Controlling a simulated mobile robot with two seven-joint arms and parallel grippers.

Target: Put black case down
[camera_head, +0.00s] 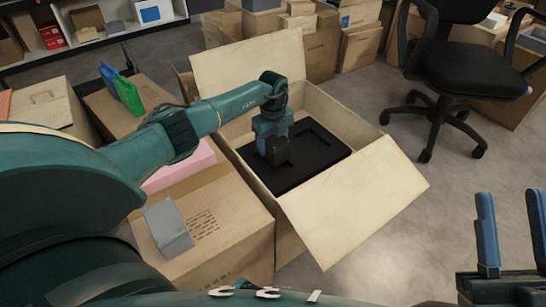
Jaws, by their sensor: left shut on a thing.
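The black case (312,167) is a flat dark slab with a raised edge and lies level within the open cardboard carton (340,205). My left gripper (275,158) points down over the case's left part and is shut on it; the fingertips are dark against the case and hard to make out. The case's underside and the carton floor below it are hidden, so I cannot tell whether it rests on the bottom. My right gripper (510,232) is at the lower right, its two blue fingers apart and empty.
A closed carton with a grey box (168,228) and a pink box (182,167) stands left of the open carton. Green and blue bags (126,92) sit further back. An office chair (462,70) stands at the right. Grey floor (385,245) is clear right of the carton.

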